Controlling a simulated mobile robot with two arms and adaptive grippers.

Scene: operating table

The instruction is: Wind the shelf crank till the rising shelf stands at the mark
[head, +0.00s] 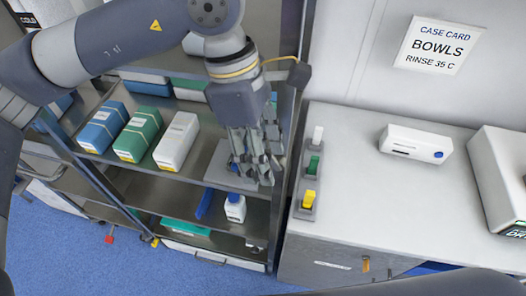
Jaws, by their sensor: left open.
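My left gripper (256,172) reaches down in front of the right part of the shelf rack, its fingers open. Behind the fingers is a grey plate (216,168) with a blue part, mostly hidden by the gripper; I cannot tell whether it belongs to the crank. No crank handle shows clearly, and I cannot tell whether the fingers touch anything. The rack has several metal shelves (150,189); which one is the rising shelf, and where the mark is, I cannot tell. My right gripper is not in view.
Blue (103,126), green (138,133) and white (176,141) boxes stand on a shelf. A white bottle (235,209) stands lower. The right counter (350,200) holds a switch strip (309,185) and a white device (415,145).

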